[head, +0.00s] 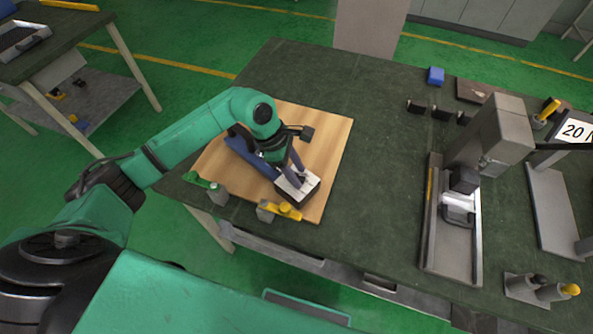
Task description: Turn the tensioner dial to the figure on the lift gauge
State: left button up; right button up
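A white display, apparently the lift gauge (575,131), shows "20" and part of a letter, cut off by the right picture edge. My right gripper is not in view.
A grey press-like fixture (506,128) stands at right. The dark table between board and fixture is clear.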

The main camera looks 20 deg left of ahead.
pick_arm(q)
jog(key=b+v, duration=0.3)
jog(key=v, duration=1.1)
jog(key=shift+a+r, duration=0.2)
jog(key=shift+r, duration=0.05)
jog(key=shift+s, duration=0.1)
